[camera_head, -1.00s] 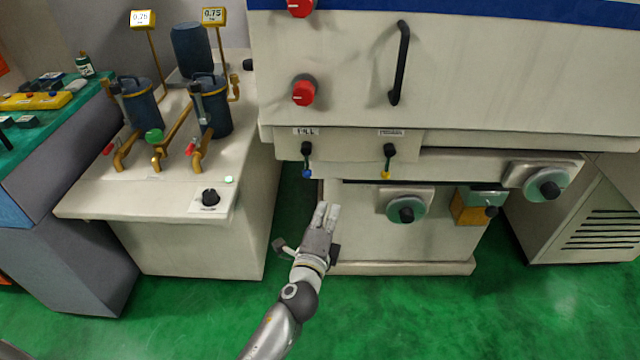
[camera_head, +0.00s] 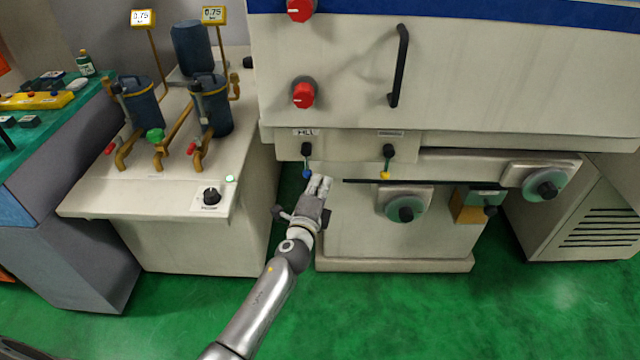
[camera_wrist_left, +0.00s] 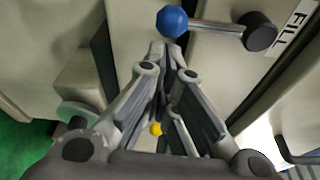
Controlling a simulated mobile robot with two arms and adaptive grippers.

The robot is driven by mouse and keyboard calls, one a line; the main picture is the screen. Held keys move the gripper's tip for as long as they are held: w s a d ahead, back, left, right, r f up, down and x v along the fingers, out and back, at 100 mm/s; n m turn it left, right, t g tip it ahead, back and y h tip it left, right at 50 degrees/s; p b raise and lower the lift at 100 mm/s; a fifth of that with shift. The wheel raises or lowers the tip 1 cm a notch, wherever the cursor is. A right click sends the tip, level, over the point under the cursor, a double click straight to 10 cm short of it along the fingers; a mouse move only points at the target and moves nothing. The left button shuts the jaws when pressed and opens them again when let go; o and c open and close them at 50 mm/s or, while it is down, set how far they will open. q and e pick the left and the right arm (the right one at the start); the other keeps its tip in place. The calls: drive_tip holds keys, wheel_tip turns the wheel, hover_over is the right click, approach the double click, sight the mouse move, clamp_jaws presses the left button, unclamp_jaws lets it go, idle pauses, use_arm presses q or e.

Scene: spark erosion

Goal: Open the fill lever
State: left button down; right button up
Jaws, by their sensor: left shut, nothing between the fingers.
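The fill lever (camera_head: 307,162) hangs down below the FILL label (camera_head: 306,132) on the white machine. It has a black pivot, a thin metal rod and a blue ball. In the left wrist view the blue ball (camera_wrist_left: 172,21) is just beyond my fingertips, with the rod running right to the black pivot (camera_wrist_left: 259,31). My left gripper (camera_head: 320,183) is shut and empty, just below and slightly right of the blue ball. The tips look very close to the ball; I cannot tell whether they touch. My right gripper is not in view.
A similar lever with a yellow ball (camera_head: 386,175) hangs to the right. Teal handwheels (camera_head: 404,204) sit on the machine's lower front. A white filter unit (camera_head: 150,195) stands at the left. Green floor (camera_head: 400,310) is free in front.

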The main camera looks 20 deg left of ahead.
use_arm(q)
drive_tip(key=shift+s+a+m+p, duration=0.1)
drive_tip(key=shift+a+m+p, duration=0.15)
drive_tip(key=shift+m+p, duration=0.15)
drive_tip(key=shift+s+a+f+m+p, duration=0.1)
drive_tip(key=shift+a+m+p, duration=0.2)
drive_tip(key=shift+m+p, duration=0.1)
drive_tip(key=s+a+r+m+g+y+p, duration=0.2)
drive_tip(key=a+r+m+p, duration=0.2)
drive_tip(key=a+m+p, duration=0.5)
drive_tip(key=p, duration=0.3)
drive_tip(key=shift+s+a, duration=0.15)
drive_tip(key=shift+s, duration=0.15)
idle(0.4)
idle(0.6)
